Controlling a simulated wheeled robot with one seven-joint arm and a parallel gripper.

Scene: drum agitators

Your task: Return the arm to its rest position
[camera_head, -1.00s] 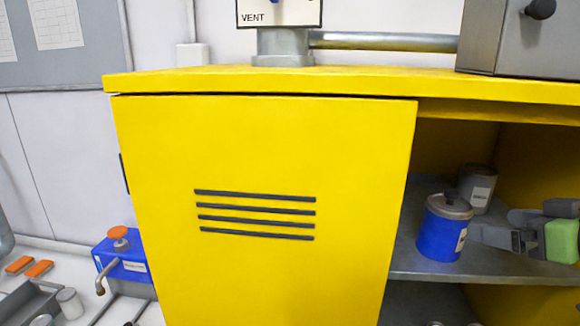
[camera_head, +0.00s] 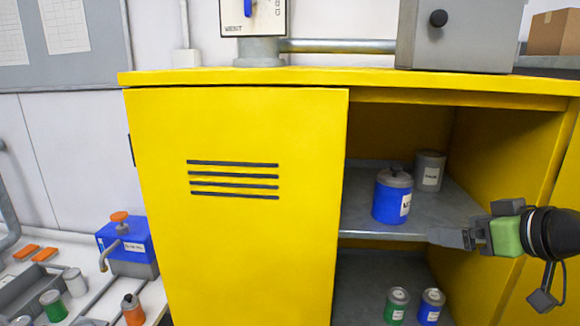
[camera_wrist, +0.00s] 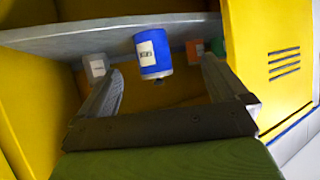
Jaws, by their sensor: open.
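My gripper (camera_head: 447,237) is in front of the open right side of the yellow cabinet (camera_head: 235,245), near the front edge of the upper shelf. Its jaws are open and empty. My arm's green and black wrist parts are outside the cabinet at the right. In the wrist view, the two fingers of my gripper (camera_wrist: 160,80) are spread apart, and the scene looks upside down. A blue can (camera_head: 388,200) with a grey lid stands upright on the shelf, apart from the gripper. It also shows beyond the fingers in the wrist view (camera_wrist: 153,52).
A grey can (camera_head: 430,172) stands behind the blue one. Small green (camera_head: 397,305) and blue (camera_head: 431,306) cans stand on the lower shelf. The cabinet's left door is shut. Orange (camera_wrist: 194,50) and green (camera_wrist: 217,47) items show in the wrist view.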

